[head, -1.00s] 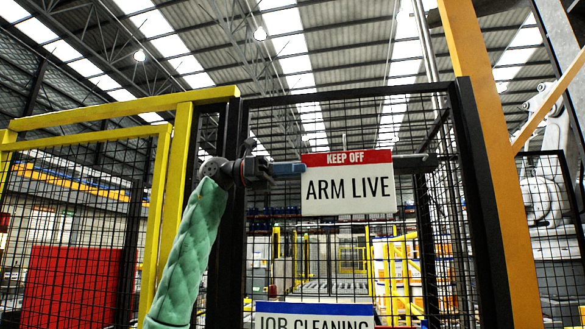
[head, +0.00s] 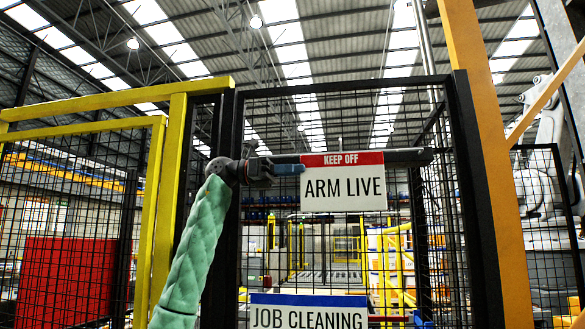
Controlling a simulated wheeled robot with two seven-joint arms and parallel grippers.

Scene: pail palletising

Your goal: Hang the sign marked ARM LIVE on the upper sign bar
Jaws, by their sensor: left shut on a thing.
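The ARM LIVE sign (head: 343,189) is white with a red KEEP OFF band along its top. It hangs upright in front of the mesh panel. My left gripper (head: 300,169) comes in from the left and is shut on the sign's upper left edge. The upper sign bar (head: 410,157) is dark and horizontal, and shows to the right of the sign's top. The sign hides part of the bar, and I cannot tell whether the sign rests on it. My right gripper is not in view.
A blue-banded JOB CLEANING sign (head: 308,314) is lower down, cut off by the frame's bottom. A yellow frame (head: 170,205) stands at left and an orange post (head: 497,180) at right. Black mesh fencing lies behind the sign.

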